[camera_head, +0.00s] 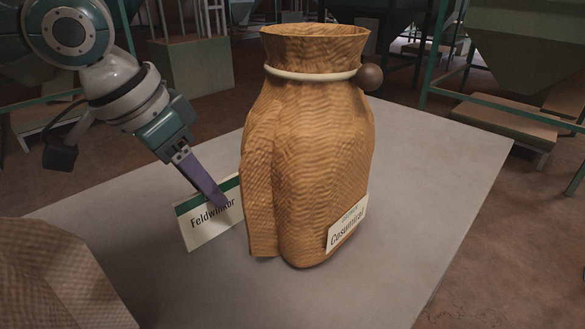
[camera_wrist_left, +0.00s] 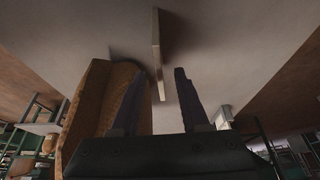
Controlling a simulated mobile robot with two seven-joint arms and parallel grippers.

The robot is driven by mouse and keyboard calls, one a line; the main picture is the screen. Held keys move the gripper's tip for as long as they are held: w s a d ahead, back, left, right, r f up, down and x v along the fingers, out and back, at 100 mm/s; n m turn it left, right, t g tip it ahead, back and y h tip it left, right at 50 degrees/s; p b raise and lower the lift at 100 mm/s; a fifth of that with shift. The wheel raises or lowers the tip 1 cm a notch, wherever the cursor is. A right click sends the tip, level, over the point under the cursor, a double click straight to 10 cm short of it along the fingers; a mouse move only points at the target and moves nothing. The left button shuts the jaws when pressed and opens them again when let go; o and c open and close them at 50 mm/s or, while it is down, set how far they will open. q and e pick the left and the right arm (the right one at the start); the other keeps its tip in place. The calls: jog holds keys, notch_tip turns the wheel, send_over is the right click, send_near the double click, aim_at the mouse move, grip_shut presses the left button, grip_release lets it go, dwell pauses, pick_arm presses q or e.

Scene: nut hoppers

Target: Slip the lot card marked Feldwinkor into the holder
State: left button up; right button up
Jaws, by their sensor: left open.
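The lot card marked Feldwinkor (camera_head: 207,222), white with a green top band, stands tilted on the table to the left of a brown sack. My left gripper (camera_head: 221,203) reaches down to it from above, with a purple finger in front of the card. In the left wrist view the card (camera_wrist_left: 157,45) appears edge-on between the two parted fingers (camera_wrist_left: 160,74); I see no firm grip on it. A second card, seemingly reading Cosumirat (camera_head: 346,228), is on the sack's lower right front. I cannot make out a separate holder. My right gripper is out of view.
Another brown form (camera_head: 55,275) fills the lower left corner. The grey table (camera_head: 430,190) is clear on the right. Green-framed hoppers stand behind.

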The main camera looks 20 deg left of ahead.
pick_arm(q)
jog(key=shift+x, duration=0.75)
jog(key=shift+f+p, duration=0.2)
jog(key=shift+p, duration=0.1)
grip_shut()
dwell(0.4)
